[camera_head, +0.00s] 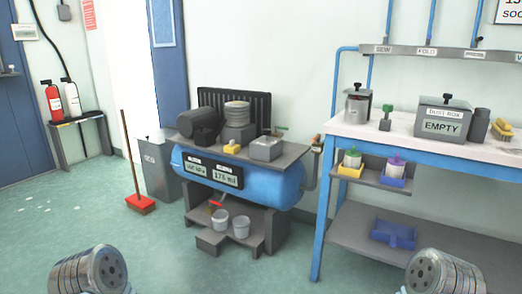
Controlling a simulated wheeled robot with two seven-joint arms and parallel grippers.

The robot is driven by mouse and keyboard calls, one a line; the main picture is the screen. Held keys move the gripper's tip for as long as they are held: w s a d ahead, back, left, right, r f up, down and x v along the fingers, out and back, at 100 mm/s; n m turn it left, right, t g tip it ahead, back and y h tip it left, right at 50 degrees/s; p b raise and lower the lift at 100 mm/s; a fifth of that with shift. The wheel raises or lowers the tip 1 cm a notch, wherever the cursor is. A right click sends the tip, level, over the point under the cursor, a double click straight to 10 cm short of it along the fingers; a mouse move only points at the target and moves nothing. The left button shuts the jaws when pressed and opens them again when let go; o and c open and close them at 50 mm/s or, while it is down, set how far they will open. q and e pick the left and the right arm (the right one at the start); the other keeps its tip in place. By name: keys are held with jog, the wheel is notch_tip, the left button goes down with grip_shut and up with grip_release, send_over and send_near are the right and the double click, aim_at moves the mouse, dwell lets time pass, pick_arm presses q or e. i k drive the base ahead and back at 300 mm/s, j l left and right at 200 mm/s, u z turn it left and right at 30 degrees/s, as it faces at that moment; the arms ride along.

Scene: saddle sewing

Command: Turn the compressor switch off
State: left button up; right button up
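The compressor stands near the middle of the head view, with a blue tank (265,188) and dark machinery (200,121) on top. Only rounded metal parts of my two arms show at the bottom left and bottom right, well apart from the compressor; no gripper fingers show.
Two buckets (241,226) sit on the step below the tank. A bin (157,165) and red broom (141,203) stand left. The green floor (170,255) in front is clear.

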aim_at(266, 132)
jog(key=z, duration=1.95)
jog(key=j+z, duration=0.4)
jog(key=j, duration=1.1)
